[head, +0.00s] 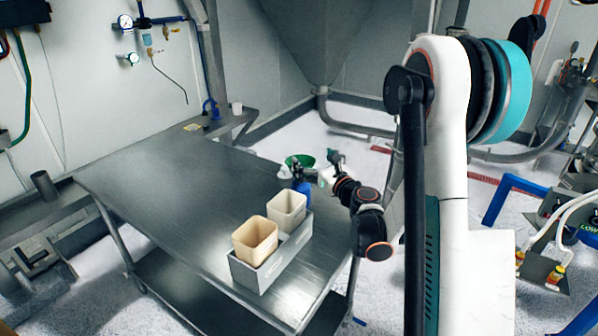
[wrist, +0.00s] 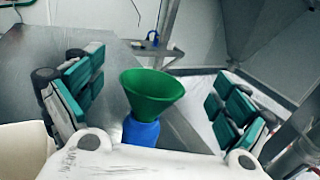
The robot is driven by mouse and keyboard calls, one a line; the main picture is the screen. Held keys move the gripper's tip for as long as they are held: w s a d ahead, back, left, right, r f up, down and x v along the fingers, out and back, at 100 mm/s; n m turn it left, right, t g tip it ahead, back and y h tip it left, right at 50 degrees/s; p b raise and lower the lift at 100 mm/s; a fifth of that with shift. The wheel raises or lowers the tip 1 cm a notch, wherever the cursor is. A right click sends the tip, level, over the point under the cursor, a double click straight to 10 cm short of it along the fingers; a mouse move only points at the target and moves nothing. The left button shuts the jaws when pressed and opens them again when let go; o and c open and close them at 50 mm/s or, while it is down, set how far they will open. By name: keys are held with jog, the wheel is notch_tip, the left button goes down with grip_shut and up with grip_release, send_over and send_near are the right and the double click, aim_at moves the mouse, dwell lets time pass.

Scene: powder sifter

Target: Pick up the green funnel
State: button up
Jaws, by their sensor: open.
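The green funnel (head: 300,160) is at the far right edge of the steel table. In the wrist view the funnel (wrist: 152,88) is upright, wide mouth up, its lower part meeting the top of a blue bottle (wrist: 141,132). The bottle also shows in the head view (head: 303,186). My gripper (head: 313,169) is open around the funnel's area. In the wrist view, its green-padded fingers (wrist: 157,95) stand wide apart, one each side of the funnel, with gaps on both sides. The bottle's lower part is hidden behind my gripper's white body.
A grey tray (head: 258,281) holds a tan container (head: 255,238) and a paler container (head: 287,209), nearer than the funnel. One container (wrist: 25,148) shows close at the wrist view's left. The table's (head: 180,200) left half is clear.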

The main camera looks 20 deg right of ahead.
notch_tip(320, 180, down, 8)
jog(key=r+b, duration=0.1)
jog(key=b, duration=0.2)
jog(key=w+b, duration=0.1)
jog(key=w, duration=0.6)
jog(key=shift+w+a+f, duration=0.3)
jog(key=shift+a+f, duration=0.05)
jog(key=shift+f, duration=0.05)
jog(key=c, duration=1.2)
